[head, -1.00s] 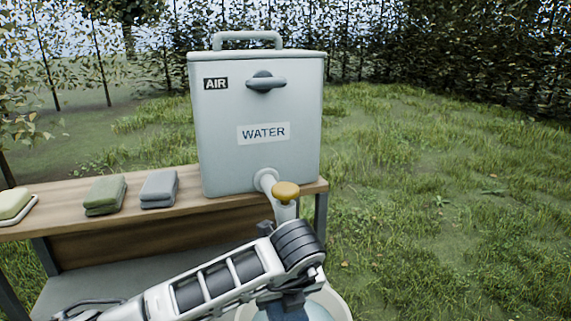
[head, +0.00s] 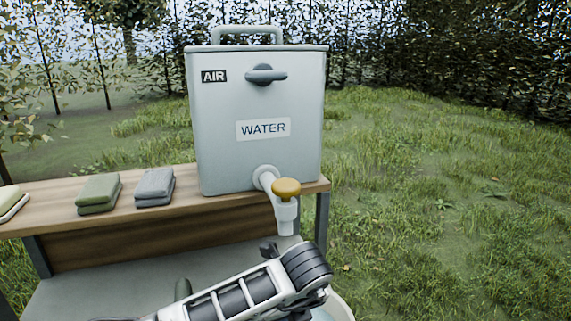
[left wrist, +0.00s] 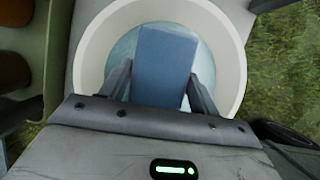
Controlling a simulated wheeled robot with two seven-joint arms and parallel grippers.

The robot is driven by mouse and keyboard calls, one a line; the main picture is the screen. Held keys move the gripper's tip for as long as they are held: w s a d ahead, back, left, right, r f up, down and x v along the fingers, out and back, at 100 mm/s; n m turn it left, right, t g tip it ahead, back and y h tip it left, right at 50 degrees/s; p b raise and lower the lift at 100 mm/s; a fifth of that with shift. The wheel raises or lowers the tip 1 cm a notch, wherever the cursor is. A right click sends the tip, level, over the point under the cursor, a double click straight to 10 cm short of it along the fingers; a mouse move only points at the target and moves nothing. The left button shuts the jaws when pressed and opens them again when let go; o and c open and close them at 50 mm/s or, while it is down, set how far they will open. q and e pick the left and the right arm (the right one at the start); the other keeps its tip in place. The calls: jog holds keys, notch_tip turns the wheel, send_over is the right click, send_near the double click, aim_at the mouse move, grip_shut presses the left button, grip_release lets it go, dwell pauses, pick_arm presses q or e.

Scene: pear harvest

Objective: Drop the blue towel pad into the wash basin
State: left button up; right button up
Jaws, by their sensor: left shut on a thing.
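The blue towel pad (left wrist: 168,45) is between the two fingers of my left gripper (left wrist: 161,72) in the left wrist view, and the fingers are shut on it. The pad appears over the inside of the round cream-rimmed wash basin (left wrist: 232,50); I cannot tell whether it touches the water or the bottom. In the head view only a bit of the basin rim (head: 341,306) shows at the bottom, and my left arm hides the rest along with the gripper's fingers and the pad. My right gripper is in neither view.
A white water tank (head: 260,155) with a yellow-handled tap (head: 286,188) stands on a wooden shelf (head: 215,208), the spout just above my left arm. Grass is open on the right.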

pick_arm(q)
jog(key=o, duration=1)
jog(key=shift+r, duration=0.1)
jog(key=b+v, duration=0.1)
jog(key=v, duration=0.6)
jog(key=p+v, duration=0.1)
jog(key=v, duration=0.7)
jog(key=shift+s+r+p, duration=0.1)
jog(key=shift+r+p, duration=0.2)
jog(key=shift+r, duration=0.1)
